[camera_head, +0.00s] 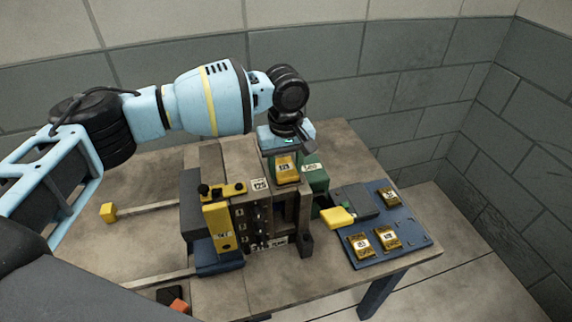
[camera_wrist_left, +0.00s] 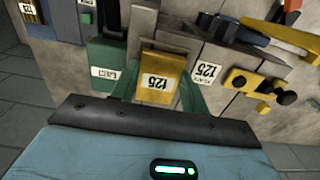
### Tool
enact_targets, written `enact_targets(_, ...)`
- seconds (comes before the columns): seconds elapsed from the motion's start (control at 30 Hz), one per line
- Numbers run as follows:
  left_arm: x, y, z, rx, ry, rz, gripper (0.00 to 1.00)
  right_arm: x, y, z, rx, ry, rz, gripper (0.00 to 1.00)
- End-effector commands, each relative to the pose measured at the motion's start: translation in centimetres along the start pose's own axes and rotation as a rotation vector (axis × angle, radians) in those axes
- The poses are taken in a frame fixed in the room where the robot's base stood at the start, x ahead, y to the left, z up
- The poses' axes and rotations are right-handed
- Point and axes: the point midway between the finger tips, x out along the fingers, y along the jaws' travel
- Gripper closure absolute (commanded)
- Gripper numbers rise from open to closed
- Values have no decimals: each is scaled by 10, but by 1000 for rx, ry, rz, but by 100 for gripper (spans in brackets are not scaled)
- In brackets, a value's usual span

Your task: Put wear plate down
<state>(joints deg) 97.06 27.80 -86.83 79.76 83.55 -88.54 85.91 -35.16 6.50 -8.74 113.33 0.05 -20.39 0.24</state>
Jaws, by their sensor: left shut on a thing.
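A brass-yellow wear plate (camera_head: 286,168) with a white label sits at the top of the dark mould block (camera_head: 268,218) in the head view. In the left wrist view the plate (camera_wrist_left: 160,70) shows the number 125. My left gripper (camera_head: 286,153) comes down from above and is shut on this plate; its fingers in the wrist view (camera_wrist_left: 160,95) lie on either side of it. The plate's lower end is close to the mould; I cannot tell whether it touches. My right gripper is not in view.
A green block (camera_head: 316,178) stands right of the held plate. A yellow clamp piece (camera_head: 219,221) is at the mould's left. The bench (camera_head: 150,245) is mostly clear at left.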

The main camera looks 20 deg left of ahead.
Motion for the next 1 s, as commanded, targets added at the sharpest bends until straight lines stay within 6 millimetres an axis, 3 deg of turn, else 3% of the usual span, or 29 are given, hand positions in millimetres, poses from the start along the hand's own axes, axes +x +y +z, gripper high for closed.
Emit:
enact_targets(0.5,4,1,0,-1,4,4,98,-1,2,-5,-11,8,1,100)
enact_targets(0.53,5,0,0,-1,3,3,54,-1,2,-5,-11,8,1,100)
enact_targets(0.6,6,0,0,-1,3,3,44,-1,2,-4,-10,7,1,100)
enact_targets(0.7,6,0,0,-1,2,2,33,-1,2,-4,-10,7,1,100)
enact_targets(1.0,6,0,0,-1,2,1,33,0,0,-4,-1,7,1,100)
